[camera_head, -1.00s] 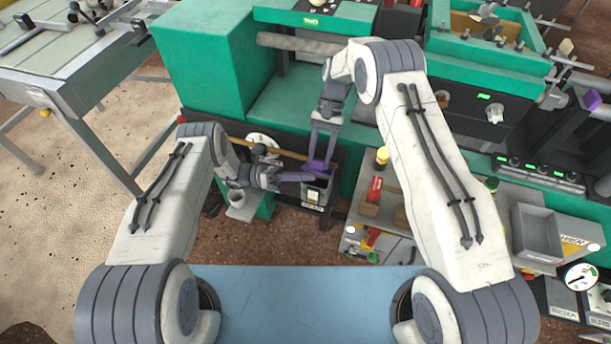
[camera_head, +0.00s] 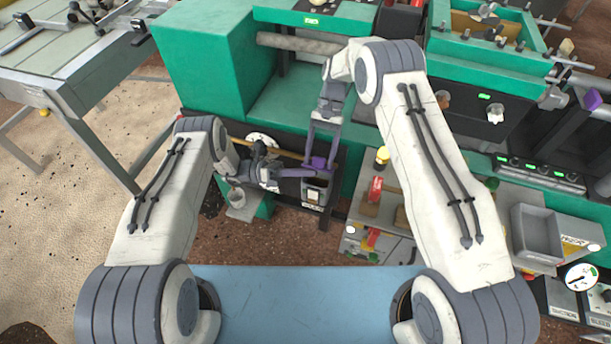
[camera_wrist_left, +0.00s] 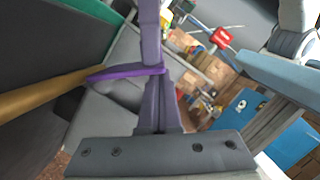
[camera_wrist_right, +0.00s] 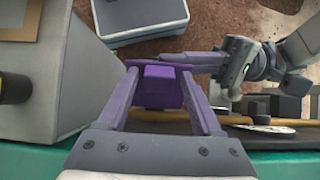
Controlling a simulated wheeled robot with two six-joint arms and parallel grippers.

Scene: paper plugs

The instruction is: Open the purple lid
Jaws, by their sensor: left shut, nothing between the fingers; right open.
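The purple lid (camera_head: 318,163) stands tilted up over a small grey box (camera_head: 314,194) with a pale label. My right gripper (camera_head: 321,153) reaches down from above. Its open fingers straddle the lid in the right wrist view, where the lid (camera_wrist_right: 160,88) shows between them. My left gripper (camera_head: 324,173) comes in from the left, shut and empty. Its tips lie at the lid's lower edge. In the left wrist view, the lid (camera_wrist_left: 125,73) appears as a thin purple strip beside the shut fingers. I cannot tell whether they touch.
A wooden bar (camera_head: 268,148) runs beside my left gripper. A green machine (camera_head: 215,65) stands behind. A yellow-capped post (camera_head: 382,155) and a grey bin (camera_head: 538,234) are to the right. Another purple piece (camera_head: 592,99) is at the far right.

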